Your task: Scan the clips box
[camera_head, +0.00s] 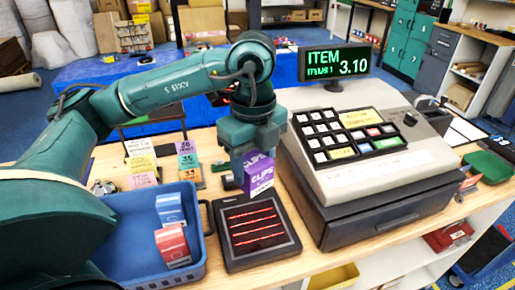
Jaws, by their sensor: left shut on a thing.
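A purple clips box (258,173) is held upright in my left gripper (254,160), which is shut on it. The box is over the far edge of the black scanner (256,232), whose glass shows red lines. Whether the box touches the scanner cannot be told. The register display (339,63) reads "ITEM" and "3.10". My right gripper is not in view.
A blue basket (199,275) with a blue box (170,209) and a red box (173,245) stands left of the scanner. The grey cash register (365,150) stands close on the right. Number cards (187,160) stand behind the basket.

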